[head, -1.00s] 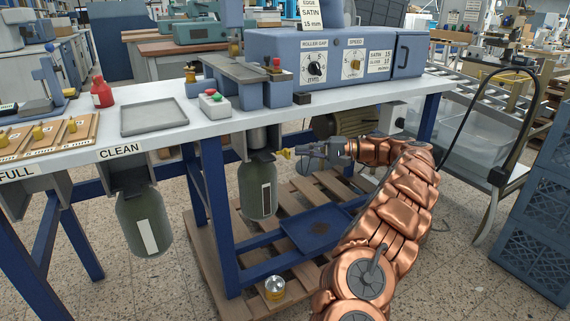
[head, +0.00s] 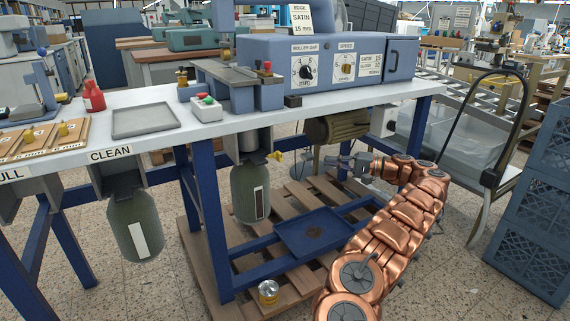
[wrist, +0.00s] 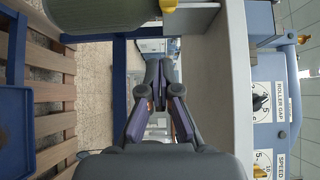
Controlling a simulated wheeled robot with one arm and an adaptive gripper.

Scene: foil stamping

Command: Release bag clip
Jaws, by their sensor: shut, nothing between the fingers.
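A green bag (head: 251,197) with a pale label strip hangs under the bench below the machine. The yellow clip lever (head: 275,156) sticks out to the right at the bag's neck. In the wrist view the yellow piece (wrist: 168,5) and the green bag (wrist: 108,14) are cut off by the top edge. My gripper (head: 329,161) is to the right of the lever, apart from it, under the bench. Its fingers (wrist: 159,68) are shut with nothing between them. The clip's catch is too small to make out.
A second green bag (head: 134,226) hangs at the left under the CLEAN label. Blue bench legs (head: 211,220) and the white bench top (head: 240,122) bound the space.

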